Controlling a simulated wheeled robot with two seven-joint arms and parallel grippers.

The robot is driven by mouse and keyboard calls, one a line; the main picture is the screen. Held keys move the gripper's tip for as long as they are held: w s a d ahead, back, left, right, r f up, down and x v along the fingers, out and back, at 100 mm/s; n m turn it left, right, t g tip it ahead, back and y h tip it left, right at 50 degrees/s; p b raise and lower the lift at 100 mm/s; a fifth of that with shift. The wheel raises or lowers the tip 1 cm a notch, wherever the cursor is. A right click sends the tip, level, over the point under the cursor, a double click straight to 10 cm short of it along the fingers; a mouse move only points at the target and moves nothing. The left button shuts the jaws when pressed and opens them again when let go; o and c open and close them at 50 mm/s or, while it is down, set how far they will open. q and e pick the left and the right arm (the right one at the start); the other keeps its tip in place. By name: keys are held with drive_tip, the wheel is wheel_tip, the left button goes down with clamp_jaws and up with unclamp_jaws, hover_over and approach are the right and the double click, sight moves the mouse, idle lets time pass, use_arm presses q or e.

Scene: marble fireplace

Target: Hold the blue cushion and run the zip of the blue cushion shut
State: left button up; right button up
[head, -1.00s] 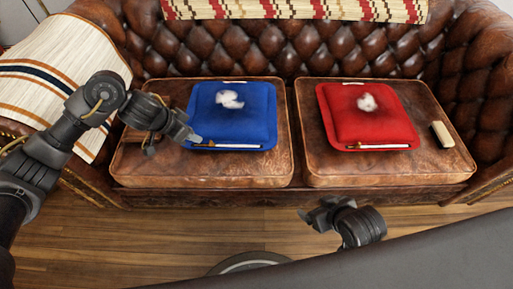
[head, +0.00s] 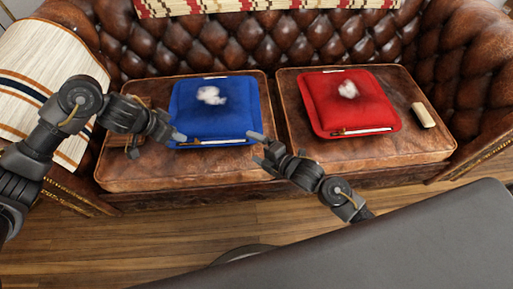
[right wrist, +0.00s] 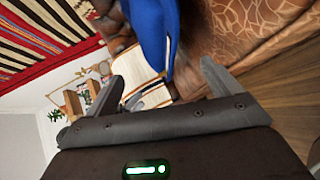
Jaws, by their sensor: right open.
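The blue cushion (head: 215,108) lies on the left seat of the sofa, with a white patch on top. Its zip (head: 222,143) runs as a pale line along the front edge, with a darker brownish part at the left end. My left gripper (head: 178,137) is at the cushion's front left corner; whether its jaws are shut on the cloth is too small to tell. My right gripper (head: 262,149) is open and empty, just off the front right corner. In the right wrist view the blue cushion (right wrist: 155,35) shows edge-on beyond the spread fingers (right wrist: 163,90).
A red cushion (head: 350,105) with its own front zip lies on the right seat. A small cream and dark block (head: 423,115) is to its right. A striped blanket (head: 45,75) drapes the left sofa arm. Bare leather (head: 190,172) shows before the blue cushion.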

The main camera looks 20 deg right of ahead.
sight(230, 134)
drive_tip(key=x, duration=1)
drive_tip(key=shift+w+a+f, duration=0.1)
drive_tip(key=shift+w+a, duration=0.1)
drive_tip(key=shift+w, duration=0.15)
